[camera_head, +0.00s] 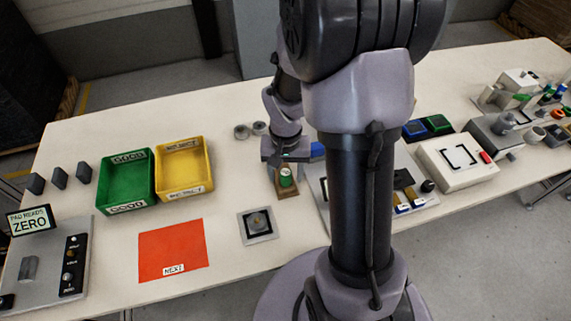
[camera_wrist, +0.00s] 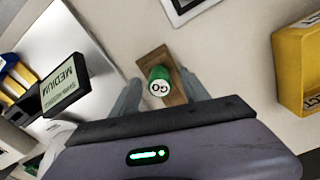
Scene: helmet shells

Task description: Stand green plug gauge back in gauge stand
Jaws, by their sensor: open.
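The green plug gauge (camera_head: 286,177) stands upright in the small brown gauge stand (camera_head: 288,192) near the middle of the table. In the wrist view its white end marked GO (camera_wrist: 157,87) faces up, with the green body (camera_wrist: 161,73) behind it and the wooden stand (camera_wrist: 152,57) around its base. My gripper (camera_wrist: 160,95) is open, with one finger on each side of the gauge and a gap visible on both sides. In the head view my gripper (camera_head: 285,158) is just above the gauge, partly hidden by my own arm.
A green bin (camera_head: 126,183) and a yellow bin (camera_head: 183,168) stand to the left. An orange-red mat (camera_head: 172,250) and a grey square plate (camera_head: 258,226) lie in front. A display reading MEDIUM (camera_wrist: 64,86) stands close on the wrist view's left. Two grey round parts (camera_head: 242,132) sit behind.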

